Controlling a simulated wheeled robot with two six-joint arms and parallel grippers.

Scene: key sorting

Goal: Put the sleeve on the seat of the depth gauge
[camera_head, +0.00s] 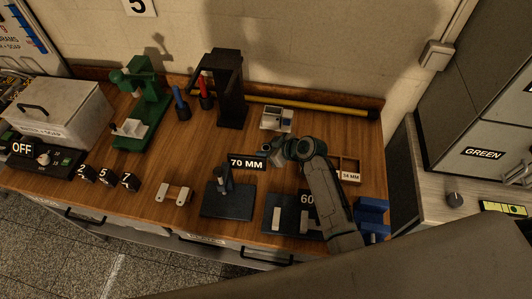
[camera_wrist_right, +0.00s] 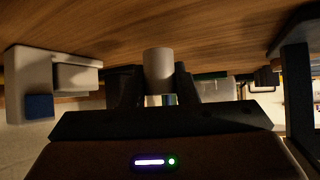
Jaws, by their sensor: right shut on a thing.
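The sleeve (camera_wrist_right: 158,70) is a short, pale grey cylinder. In the right wrist view it stands out between the two dark fingers of my right gripper (camera_wrist_right: 159,88), which is shut on it. In the head view my right gripper (camera_head: 270,151) is above the table, behind and right of the 70 MM sign; the sleeve is small there. A dark base with a short upright post (camera_head: 226,186) stands in front of that sign, apart from the gripper; it may be the depth gauge, but I cannot tell for sure. My left gripper is not in view.
A white device (camera_head: 277,118) stands just behind the gripper. A tall black stand (camera_head: 229,88) and a green stand (camera_head: 153,100) are farther left.

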